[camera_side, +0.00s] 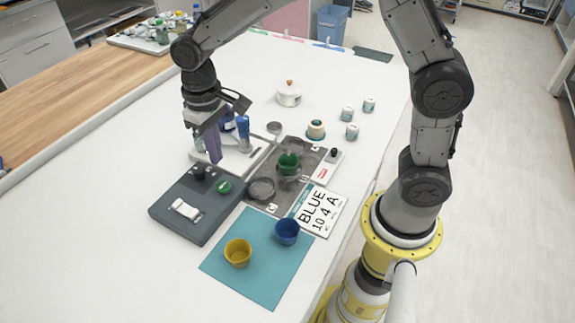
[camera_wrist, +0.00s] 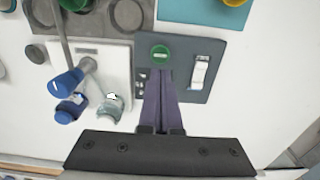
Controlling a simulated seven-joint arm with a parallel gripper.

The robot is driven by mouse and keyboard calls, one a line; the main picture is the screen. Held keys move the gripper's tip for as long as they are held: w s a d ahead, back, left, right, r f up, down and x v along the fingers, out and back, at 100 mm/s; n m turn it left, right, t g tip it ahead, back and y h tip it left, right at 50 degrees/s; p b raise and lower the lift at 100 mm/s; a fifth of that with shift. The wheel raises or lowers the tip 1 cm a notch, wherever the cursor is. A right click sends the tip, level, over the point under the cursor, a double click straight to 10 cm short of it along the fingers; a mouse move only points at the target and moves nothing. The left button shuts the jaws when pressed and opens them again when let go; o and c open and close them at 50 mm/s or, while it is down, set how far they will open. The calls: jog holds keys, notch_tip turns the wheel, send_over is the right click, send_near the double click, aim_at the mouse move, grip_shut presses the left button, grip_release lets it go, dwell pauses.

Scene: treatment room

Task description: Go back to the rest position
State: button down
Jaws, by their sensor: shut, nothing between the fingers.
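My gripper (camera_side: 215,158) has two purple fingers pointing down at the left of the work area in the side view. In the wrist view my gripper (camera_wrist: 161,74) shows its fingers pressed together with nothing between them. The tips appear just beside the green button (camera_wrist: 160,54) of the dark grey control box (camera_side: 180,222). That box has a white rocker switch (camera_side: 185,209) and a black knob (camera_side: 199,173). From these frames I cannot tell whether the fingertips touch anything. No rest position is marked in view.
A white stand (camera_wrist: 110,62) with a blue-handled tool (camera_wrist: 68,82) is close beside the fingers. A yellow cup (camera_side: 238,253) and a blue cup (camera_side: 287,231) stand on a teal mat (camera_side: 265,285). A green cup (camera_side: 289,163) and small jars (camera_side: 352,131) are farther right.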

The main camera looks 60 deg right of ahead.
jog(key=s+d+r+m+t, duration=0.1)
jog(key=s+d+r+t, duration=0.15)
jog(key=r, duration=0.45)
jog(key=s+d+r+t, duration=0.1)
jog(key=s+d+r, duration=0.3)
jog(key=r, duration=0.2)
jog(key=s+d+f+t, duration=0.1)
jog(key=s+d, duration=0.1)
jog(key=s, duration=0.6)
jog(key=s+d+f+n+t, duration=0.1)
jog(key=s, duration=0.7)
jog(key=shift+d+f, duration=0.2)
jog(key=shift+d, duration=0.15)
